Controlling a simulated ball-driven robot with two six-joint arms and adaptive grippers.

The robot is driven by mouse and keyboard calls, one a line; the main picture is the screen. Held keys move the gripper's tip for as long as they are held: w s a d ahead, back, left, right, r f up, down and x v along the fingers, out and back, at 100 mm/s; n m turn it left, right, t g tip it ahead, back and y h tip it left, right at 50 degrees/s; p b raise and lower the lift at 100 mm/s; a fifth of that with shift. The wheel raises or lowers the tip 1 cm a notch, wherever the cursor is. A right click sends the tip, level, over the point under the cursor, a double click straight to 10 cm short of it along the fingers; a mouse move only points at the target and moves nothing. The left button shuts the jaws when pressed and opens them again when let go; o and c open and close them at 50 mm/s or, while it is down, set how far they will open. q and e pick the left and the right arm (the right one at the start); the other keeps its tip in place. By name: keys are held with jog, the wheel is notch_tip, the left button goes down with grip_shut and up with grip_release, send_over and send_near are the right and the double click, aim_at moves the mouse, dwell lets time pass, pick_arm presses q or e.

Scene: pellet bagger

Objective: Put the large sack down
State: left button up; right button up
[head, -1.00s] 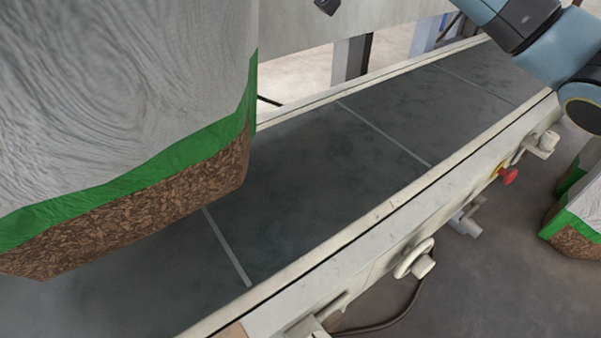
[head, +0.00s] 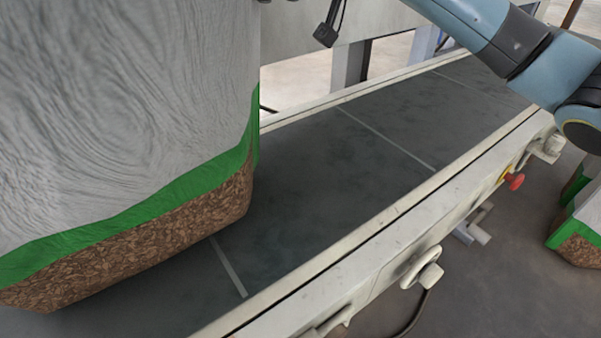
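The large sack (head: 120,110) fills the left of the head view. It is whitish grey, with a green band and a brown pellet-patterned bottom. It looks upright over the dark conveyor belt (head: 330,190), and its lower edge hides part of the belt. I cannot tell whether its bottom touches the belt. My blue-grey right arm comes in from the upper right and leaves at the top. A small dark part (head: 326,34), which may be a fingertip of my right gripper, hangs at the top, right of the sack and apart from it. My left gripper is not in view.
A pale rail (head: 380,235) with knobs and a red button (head: 514,181) runs along the belt's near side. Another sack (head: 580,225) stands on the floor at the far right. The belt right of the large sack is clear.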

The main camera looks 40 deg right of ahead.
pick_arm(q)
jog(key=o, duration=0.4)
pick_arm(e)
jog(key=o, duration=0.4)
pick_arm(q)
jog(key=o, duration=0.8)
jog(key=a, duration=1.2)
pick_arm(e)
jog(key=o, duration=0.8)
jog(key=shift+o, duration=0.2)
